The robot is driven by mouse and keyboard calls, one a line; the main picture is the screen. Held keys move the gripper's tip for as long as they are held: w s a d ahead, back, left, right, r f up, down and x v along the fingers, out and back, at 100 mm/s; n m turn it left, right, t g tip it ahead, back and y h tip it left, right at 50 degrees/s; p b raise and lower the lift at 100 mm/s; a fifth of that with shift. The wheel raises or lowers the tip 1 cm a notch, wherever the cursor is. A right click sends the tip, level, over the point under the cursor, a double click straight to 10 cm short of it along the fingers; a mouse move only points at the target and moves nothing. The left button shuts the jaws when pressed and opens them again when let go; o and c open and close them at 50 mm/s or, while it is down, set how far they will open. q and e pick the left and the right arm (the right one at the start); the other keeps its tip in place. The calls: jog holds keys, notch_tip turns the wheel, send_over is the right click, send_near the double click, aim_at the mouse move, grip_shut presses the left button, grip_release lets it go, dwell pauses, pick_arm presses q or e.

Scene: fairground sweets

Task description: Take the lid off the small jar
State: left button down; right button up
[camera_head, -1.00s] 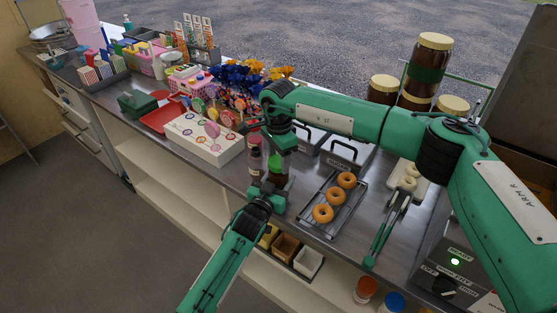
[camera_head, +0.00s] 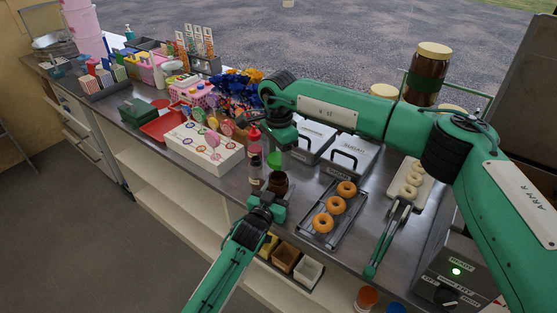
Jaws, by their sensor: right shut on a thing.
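The small jar (camera_head: 278,183) is dark brown and stands upright near the counter's front edge, with its mouth showing. The bright green lid (camera_head: 273,158) is above the jar and apart from it. My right gripper (camera_head: 279,143) comes down from above and is shut on the lid; its fingertips are partly hidden by its own wrist. My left gripper (camera_head: 267,196) reaches in from the front, low at the jar, and appears shut on it; its fingertips are hard to make out.
Bottles (camera_head: 255,168) stand close to the left of the jar. A rack of doughnuts (camera_head: 343,222) lies to the right, with tongs (camera_head: 383,238) beyond it. Metal lidded bins (camera_head: 347,160) are behind. A white lollipop box (camera_head: 204,148) is to the left.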

pick_arm(q)
jog(key=shift+c, duration=2.3)
grip_release()
jog(key=shift+s, duration=0.1)
